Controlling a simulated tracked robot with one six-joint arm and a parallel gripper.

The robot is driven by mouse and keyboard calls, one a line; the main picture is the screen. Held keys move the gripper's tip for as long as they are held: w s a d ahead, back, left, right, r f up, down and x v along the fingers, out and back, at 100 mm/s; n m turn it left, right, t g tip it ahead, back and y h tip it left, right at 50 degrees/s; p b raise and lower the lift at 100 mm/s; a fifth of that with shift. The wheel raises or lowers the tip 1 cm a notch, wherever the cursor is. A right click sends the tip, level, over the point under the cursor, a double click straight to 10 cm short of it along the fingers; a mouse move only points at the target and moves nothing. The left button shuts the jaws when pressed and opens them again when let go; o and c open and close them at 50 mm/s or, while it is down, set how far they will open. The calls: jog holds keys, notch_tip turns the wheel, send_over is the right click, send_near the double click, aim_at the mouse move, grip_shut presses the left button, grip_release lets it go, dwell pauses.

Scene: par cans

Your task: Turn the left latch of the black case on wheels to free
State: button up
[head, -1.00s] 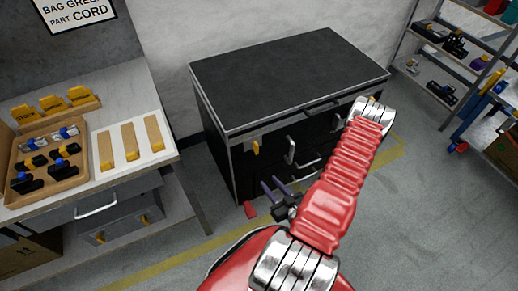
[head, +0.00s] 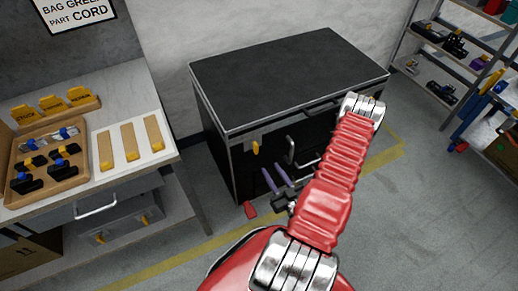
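The black case (head: 290,70) stands against the wall, with a dark top and silver edges. Its left latch (head: 255,147) is a small yellow piece high on the front face, near the left corner. My gripper (head: 276,179) is in front of the case, below and a little right of the left latch. Its two purple fingers are apart, point up and hold nothing. They look clear of the latch, though the depth gap is hard to judge. My red arm hides the right part of the case front.
A grey handle (head: 291,150) is on the case front, right of the latch. A red piece (head: 250,209) is at the case's lower left. A workbench (head: 130,85) with trays stands left, shelves (head: 440,50) at right.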

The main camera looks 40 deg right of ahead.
aim_at(257, 148)
jog(key=shift+x, duration=6.15)
jog(key=shift+c, duration=0.2)
